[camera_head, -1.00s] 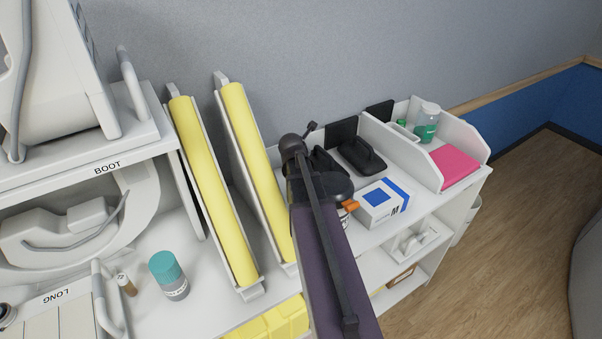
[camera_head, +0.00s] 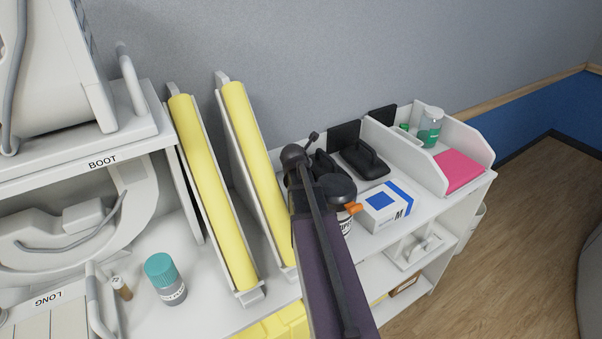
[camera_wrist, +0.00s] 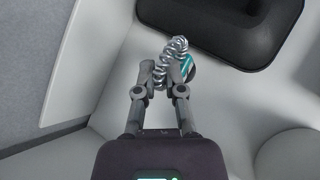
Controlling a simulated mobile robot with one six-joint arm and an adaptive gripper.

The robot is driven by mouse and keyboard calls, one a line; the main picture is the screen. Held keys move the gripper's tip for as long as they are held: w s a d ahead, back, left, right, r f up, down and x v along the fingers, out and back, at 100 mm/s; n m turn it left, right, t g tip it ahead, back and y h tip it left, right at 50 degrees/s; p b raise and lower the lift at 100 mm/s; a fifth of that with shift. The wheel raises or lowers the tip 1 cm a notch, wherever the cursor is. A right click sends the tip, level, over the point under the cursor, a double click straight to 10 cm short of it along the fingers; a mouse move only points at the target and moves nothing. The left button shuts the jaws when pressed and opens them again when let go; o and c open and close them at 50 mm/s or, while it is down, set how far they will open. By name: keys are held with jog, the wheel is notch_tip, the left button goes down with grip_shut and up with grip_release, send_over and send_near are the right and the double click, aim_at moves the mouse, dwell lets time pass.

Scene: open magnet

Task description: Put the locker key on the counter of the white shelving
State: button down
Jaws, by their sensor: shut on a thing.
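The locker key shows in the wrist view as a silvery coil (camera_wrist: 172,62) with a teal tag (camera_wrist: 187,68) beside it. My gripper (camera_wrist: 163,78) is shut on it, with the coil at the fingertips. A pale surface lies beneath; I cannot tell whether the key touches it. The counter of the white shelving (camera_head: 423,208) is at the right in the head view.
On the shelving stand a blue-and-white box (camera_head: 386,207), black pads (camera_head: 364,160), a green-labelled bottle (camera_head: 430,127) and a pink stack (camera_head: 459,171). Yellow bolsters (camera_head: 251,150) lean left of my arm. A teal-capped bottle (camera_head: 166,281) stands lower left. Some bare counter shows right of the box.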

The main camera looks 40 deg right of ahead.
jog(key=shift+f+b, duration=0.85)
jog(key=shift+f, duration=0.35)
jog(key=shift+f, duration=0.1)
jog(key=c, duration=0.7)
grip_release()
jog(key=shift+c, duration=0.2)
jog(key=shift+r, duration=0.2)
jog(key=p+v, duration=0.8)
jog(key=v, duration=0.4)
